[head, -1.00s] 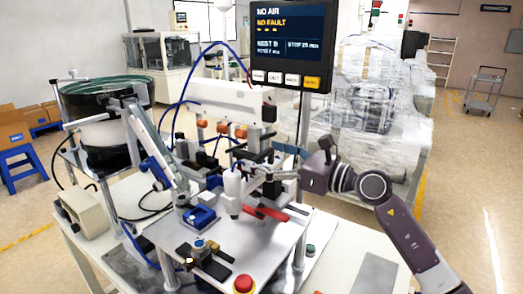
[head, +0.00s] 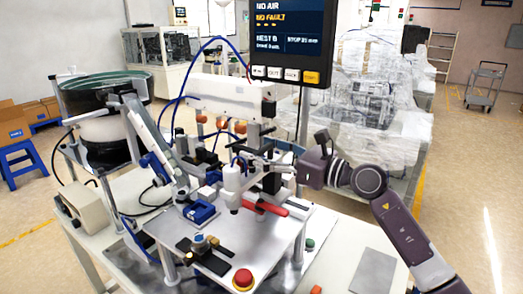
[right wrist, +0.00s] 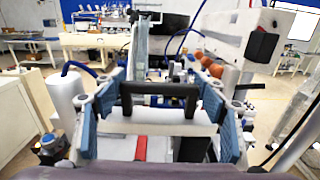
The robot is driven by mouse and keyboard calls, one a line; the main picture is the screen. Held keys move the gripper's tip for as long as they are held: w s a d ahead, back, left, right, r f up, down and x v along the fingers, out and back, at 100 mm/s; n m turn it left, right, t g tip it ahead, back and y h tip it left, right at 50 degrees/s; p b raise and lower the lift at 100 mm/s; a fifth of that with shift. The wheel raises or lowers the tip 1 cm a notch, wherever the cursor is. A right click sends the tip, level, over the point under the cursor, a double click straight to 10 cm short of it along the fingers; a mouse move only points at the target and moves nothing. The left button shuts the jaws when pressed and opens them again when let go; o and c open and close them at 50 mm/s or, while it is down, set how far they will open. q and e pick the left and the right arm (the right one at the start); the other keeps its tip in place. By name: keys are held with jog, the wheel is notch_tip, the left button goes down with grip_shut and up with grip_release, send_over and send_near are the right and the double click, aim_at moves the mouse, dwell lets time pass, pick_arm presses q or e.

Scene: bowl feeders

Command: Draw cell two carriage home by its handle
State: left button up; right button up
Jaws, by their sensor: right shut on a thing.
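The black handle (right wrist: 158,90) shows in the right wrist view, rising from a pale carriage block (right wrist: 118,124). My right gripper (right wrist: 158,104) has a blue-padded finger on each side of the handle and is shut on it. In the head view my right gripper (head: 256,167) reaches in from the right over the machine plate. The handle is largely hidden there by the fingers and nearby parts. A red bar (head: 265,208) lies just below the gripper. My left gripper is in neither view.
A white cylinder (head: 233,182) stands close left of the gripper. A display (head: 290,40) reads NO AIR and NO FAULT. A bowl feeder (head: 105,105) and its track (head: 150,135) are at left. A red stop button (head: 243,278) sits at the plate's front.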

jog(key=shift+s+d+f, duration=0.1)
jog(key=shift+s+d, duration=0.05)
jog(key=shift+d, duration=0.25)
jog(key=b+v, duration=0.2)
jog(key=v, duration=0.3)
jog(key=shift+s+d, duration=0.25)
jog(key=o, duration=1.4)
jog(key=shift+c, duration=0.2)
jog(key=o, duration=0.4)
jog(key=shift+s+d, duration=0.25)
jog(key=shift+d, duration=0.1)
jog(key=shift+c, duration=0.2)
jog(key=v, duration=1.2)
